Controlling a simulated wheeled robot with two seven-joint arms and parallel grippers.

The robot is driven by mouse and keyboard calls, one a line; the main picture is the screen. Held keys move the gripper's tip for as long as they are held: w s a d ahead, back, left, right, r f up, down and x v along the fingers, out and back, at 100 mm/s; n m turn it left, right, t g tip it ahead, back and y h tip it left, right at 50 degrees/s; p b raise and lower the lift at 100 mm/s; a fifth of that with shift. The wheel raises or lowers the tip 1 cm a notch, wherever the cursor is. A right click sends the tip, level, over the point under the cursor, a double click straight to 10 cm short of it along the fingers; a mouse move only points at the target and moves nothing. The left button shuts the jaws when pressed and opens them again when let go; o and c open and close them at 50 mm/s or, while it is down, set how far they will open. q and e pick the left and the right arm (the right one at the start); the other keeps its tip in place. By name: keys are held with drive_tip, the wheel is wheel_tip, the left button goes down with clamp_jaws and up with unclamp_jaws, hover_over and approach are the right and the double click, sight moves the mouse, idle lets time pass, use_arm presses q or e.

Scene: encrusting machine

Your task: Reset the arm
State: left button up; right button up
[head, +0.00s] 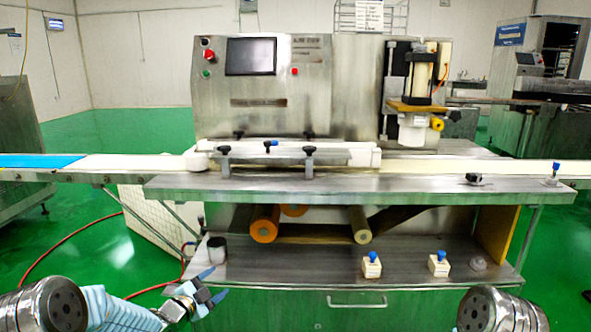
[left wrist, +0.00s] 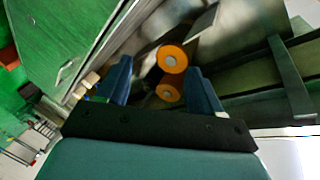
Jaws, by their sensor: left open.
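My left gripper (head: 212,284) is low at the left in the head view, in front of the lower steel shelf of the encrusting machine (head: 345,90). Its two blue fingers stand apart with nothing between them. The left wrist view shows the same open gripper (left wrist: 160,82), with orange-ended rollers (left wrist: 172,60) seen beyond the gap between the fingers. My right gripper does not show; only a round grey joint of my right arm is at the lower right of the head view.
The lower shelf (head: 310,264) carries two small cream blocks with blue knobs (head: 371,265) and a dark cylinder (head: 217,250). A conveyor belt (head: 130,163) runs across above it. A red hose (head: 85,235) lies on the green floor at the left.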

use_arm(q)
drive_tip(key=s+d+f+n+g+y, duration=0.1)
drive_tip(key=s+d+f+n+g, duration=0.1)
drive_tip(key=s+f+n, duration=0.3)
drive_tip(key=s+d+f+n+g+y, duration=0.15)
drive_tip(key=s+f, duration=0.25)
drive_tip(key=f, duration=0.4)
drive_tip(key=s+d+f+n+g, duration=0.2)
drive_tip(key=s+f+n+g, duration=0.1)
drive_tip(key=s, duration=0.6)
drive_tip(key=s+d+f+n+g, duration=0.3)
drive_tip(key=s+f+n+g, duration=0.1)
drive_tip(key=s, duration=0.6)
drive_tip(key=s+d+f+n+g, duration=0.2)
drive_tip(key=s+f, duration=0.3)
drive_tip(key=s, duration=0.5)
drive_tip(key=shift+d+f+n+g+p, duration=0.15)
drive_tip(key=shift+d+n+g+p, duration=0.2)
drive_tip(key=shift+n+g, duration=0.4)
drive_tip(key=shift+w, duration=0.1)
